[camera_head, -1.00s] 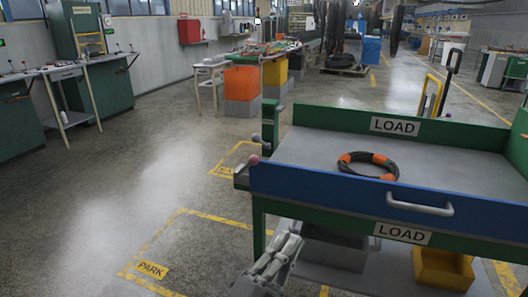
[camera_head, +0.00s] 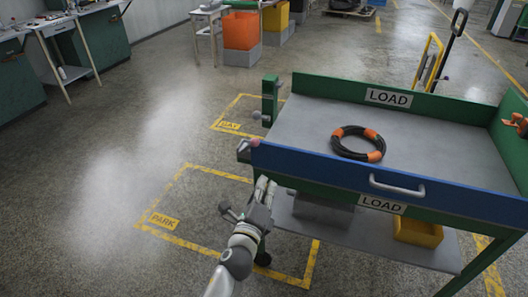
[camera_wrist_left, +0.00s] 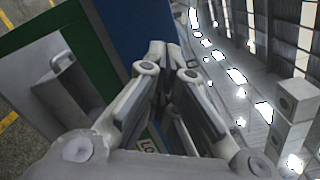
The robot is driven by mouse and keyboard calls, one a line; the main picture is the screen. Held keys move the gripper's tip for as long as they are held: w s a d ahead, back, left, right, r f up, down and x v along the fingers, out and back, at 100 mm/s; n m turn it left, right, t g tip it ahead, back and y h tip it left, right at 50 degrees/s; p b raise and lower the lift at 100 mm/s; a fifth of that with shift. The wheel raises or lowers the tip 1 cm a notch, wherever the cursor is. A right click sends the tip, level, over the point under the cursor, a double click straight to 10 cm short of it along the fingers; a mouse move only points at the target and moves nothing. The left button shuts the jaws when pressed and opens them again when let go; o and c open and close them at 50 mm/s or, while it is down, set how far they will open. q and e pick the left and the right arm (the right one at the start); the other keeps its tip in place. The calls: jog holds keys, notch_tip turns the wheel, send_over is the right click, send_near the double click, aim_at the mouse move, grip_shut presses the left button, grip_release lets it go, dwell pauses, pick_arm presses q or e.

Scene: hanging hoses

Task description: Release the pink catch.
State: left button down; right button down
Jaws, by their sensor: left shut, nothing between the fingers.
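The pink catch (camera_head: 254,143) is a small pink knob at the left end of the cart's blue front panel (camera_head: 330,172). My left gripper (camera_head: 266,184) is shut and empty, just below and slightly right of the knob, in front of the cart's left corner. In the left wrist view the closed fingers (camera_wrist_left: 170,58) lie close to the blue panel (camera_wrist_left: 120,28); the pink knob cannot be made out there. Whether the fingers touch the cart, I cannot tell. My right gripper is not in view.
A black hose coil with orange bands (camera_head: 358,143) lies on the cart's grey top. A grey knob (camera_head: 257,115) sits on the green left post. A white handle (camera_head: 397,187) is on the front panel. A yellow bin (camera_head: 418,232) stands on the lower shelf. Floor to the left is clear.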

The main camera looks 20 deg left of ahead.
pick_arm(q)
send_near(268, 146)
jog(key=w+d, duration=0.1)
jog(key=w+d+f, duration=0.1)
jog(key=w, duration=0.1)
jog(key=w+d+f, duration=0.1)
jog(key=shift+w+d, duration=0.15)
jog(key=shift+w+a+r+p, duration=0.25)
jog(key=shift+a+r+p, duration=0.15)
jog(key=shift+a+p, duration=0.2)
jog(key=shift+w+a+r+p, duration=0.3)
jog(key=shift+a+r+p, duration=0.15)
jog(key=shift+a, duration=0.15)
jog(key=shift+w+a+r, duration=0.1)
jog(key=shift+a+r, duration=0.05)
jog(key=shift+a, duration=0.35)
